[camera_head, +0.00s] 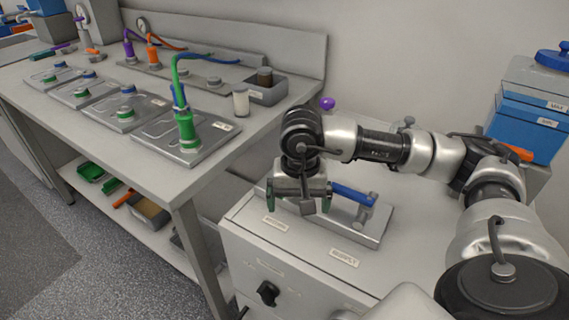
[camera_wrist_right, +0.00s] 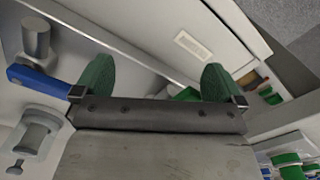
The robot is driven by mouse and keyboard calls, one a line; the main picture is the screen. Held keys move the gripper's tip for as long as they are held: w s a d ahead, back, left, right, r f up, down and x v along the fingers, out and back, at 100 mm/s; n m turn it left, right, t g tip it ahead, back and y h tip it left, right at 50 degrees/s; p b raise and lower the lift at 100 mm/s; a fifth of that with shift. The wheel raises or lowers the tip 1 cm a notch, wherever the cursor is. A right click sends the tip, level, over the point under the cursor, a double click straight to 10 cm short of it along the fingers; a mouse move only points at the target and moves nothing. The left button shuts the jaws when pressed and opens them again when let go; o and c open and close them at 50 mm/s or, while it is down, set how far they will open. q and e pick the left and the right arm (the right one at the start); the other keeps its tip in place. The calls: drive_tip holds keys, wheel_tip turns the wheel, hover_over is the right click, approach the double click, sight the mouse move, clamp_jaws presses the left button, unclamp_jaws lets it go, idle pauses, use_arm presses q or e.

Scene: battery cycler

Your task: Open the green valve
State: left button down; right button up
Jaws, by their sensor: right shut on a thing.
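My right gripper (camera_head: 298,200) points down over the grey cabinet, beside a metal plate (camera_head: 372,238) with fittings. Its green fingertips stand apart, also in the right wrist view (camera_wrist_right: 157,82). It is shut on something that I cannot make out. A blue lever handle (camera_head: 353,195) lies just right of the gripper; in the right wrist view the blue handle (camera_wrist_right: 38,82) reaches up beside the left fingertip. I cannot pick out a green valve handle; the gripper covers part of the plate. My left gripper is out of view.
A bench (camera_head: 150,178) at left carries a green connector (camera_head: 187,130) with green and blue hoses, orange and purple connectors, and several metal plates. A black knob (camera_head: 267,293) is on the cabinet front. Blue boxes (camera_head: 527,127) stand at right. A purple knob (camera_head: 327,103) shows behind my arm.

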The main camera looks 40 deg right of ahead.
drive_tip(key=r, duration=0.1)
drive_tip(key=r+p, duration=0.1)
drive_tip(key=r, duration=0.1)
drive_tip(key=shift+w+d+r, duration=0.15)
drive_tip(key=shift+w+d, duration=0.05)
drive_tip(key=shift+d, duration=0.2)
drive_tip(key=shift+s+d+r+p, duration=0.1)
drive_tip(key=shift+d+r+p, duration=0.05)
drive_tip(key=shift+r+p, duration=0.35)
drive_tip(key=shift+s+d+r+p, duration=0.1)
drive_tip(key=shift+r+p, duration=0.35)
drive_tip(key=shift+r, duration=0.05)
drive_tip(key=c, duration=1)
drive_tip(key=shift+r+p, duration=0.55)
drive_tip(key=shift+r, duration=0.3)
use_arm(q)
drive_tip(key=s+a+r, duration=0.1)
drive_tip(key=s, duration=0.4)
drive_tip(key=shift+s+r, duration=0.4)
use_arm(e)
drive_tip(key=shift+a+r, duration=0.2)
drive_tip(key=shift+r, duration=0.25)
